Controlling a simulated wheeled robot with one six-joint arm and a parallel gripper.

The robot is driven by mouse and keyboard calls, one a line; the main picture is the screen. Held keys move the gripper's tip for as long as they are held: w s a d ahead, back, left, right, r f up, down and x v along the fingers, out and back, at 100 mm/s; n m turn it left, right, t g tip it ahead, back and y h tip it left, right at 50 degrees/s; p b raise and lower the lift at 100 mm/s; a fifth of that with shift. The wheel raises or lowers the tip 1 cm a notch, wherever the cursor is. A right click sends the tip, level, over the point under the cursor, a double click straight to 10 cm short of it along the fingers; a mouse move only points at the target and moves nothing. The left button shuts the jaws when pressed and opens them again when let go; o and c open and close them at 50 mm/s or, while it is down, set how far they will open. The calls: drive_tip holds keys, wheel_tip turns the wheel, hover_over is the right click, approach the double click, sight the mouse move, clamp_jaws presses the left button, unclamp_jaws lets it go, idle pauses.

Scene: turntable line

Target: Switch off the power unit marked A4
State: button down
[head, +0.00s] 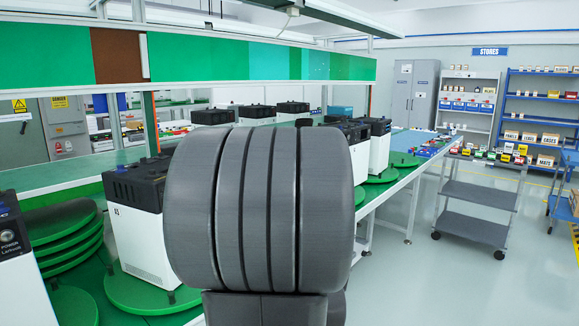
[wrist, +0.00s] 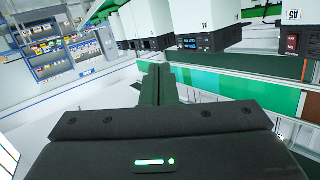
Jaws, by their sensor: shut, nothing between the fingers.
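My gripper (wrist: 158,72) shows in the wrist view, its dark fingers closed together with nothing between them. White power units with dark tops hang upside down in this tilted view. The middle unit (wrist: 210,20) has a small lit blue display and a label too small to read surely; it lies just beyond and right of the fingertips, apart from them. The unit at the right edge (wrist: 292,14) is marked A5 and has a red switch (wrist: 292,43). In the head view my arm hides the gripper and part of the row. I cannot read A4 there.
In the head view, white units (head: 140,240) stand on green turntables (head: 150,293) along the bench. A green shelf panel (head: 200,57) runs above. A grey trolley (head: 478,193) stands right, before the blue stores shelving (head: 540,110). The floor between is clear.

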drive_tip(key=w+d+r+m+t+h+b, duration=0.1)
drive_tip(key=d+r+m+t+h, duration=0.2)
drive_tip(key=d+r+t+h, duration=0.2)
drive_tip(key=shift+w+d+r+t, duration=0.25)
drive_tip(key=shift+d+r+t, duration=0.3)
drive_tip(key=shift+r+t, duration=0.75)
drive_tip(key=shift+w+r, duration=0.1)
drive_tip(key=shift+r, duration=0.2)
